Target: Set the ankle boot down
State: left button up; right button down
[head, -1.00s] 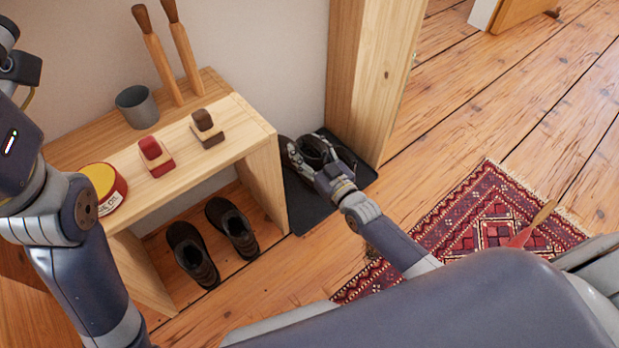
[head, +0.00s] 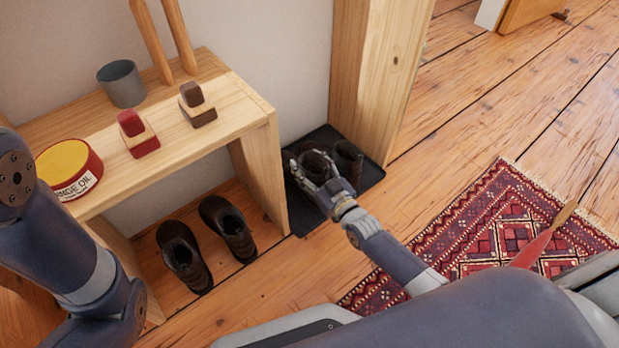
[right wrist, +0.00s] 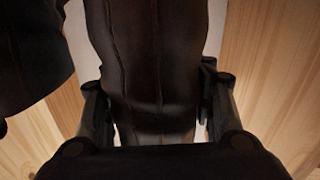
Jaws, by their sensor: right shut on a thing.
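A dark brown ankle boot (head: 316,163) is at the dark boot tray (head: 308,217), between the fingers of my right gripper (head: 311,174). In the right wrist view the boot (right wrist: 155,65) fills the space between the two fingers, which are shut on it. Its lower part is hidden by the gripper in the head view, so I cannot tell whether its sole touches the tray. A second dark boot (head: 347,160) stands on the tray just right of it. My left arm comes in at the left edge; its gripper is out of view.
A wooden bench (head: 225,115) left of the tray holds a yellow-topped tin (head: 68,168), two brushes and a grey cup (head: 121,84). Two dark shoes (head: 182,257) stand beneath it. A wooden post (head: 382,80) rises behind the tray. A red rug (head: 490,225) lies to the right.

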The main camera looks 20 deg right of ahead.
jog(key=shift+f+b, duration=1.55)
jog(key=shift+f, duration=0.25)
jog(key=shift+r, duration=0.1)
jog(key=c, duration=0.6)
grip_release()
jog(key=shift+f, duration=0.25)
jog(key=shift+c, duration=0.2)
jog(key=shift+r, duration=0.1)
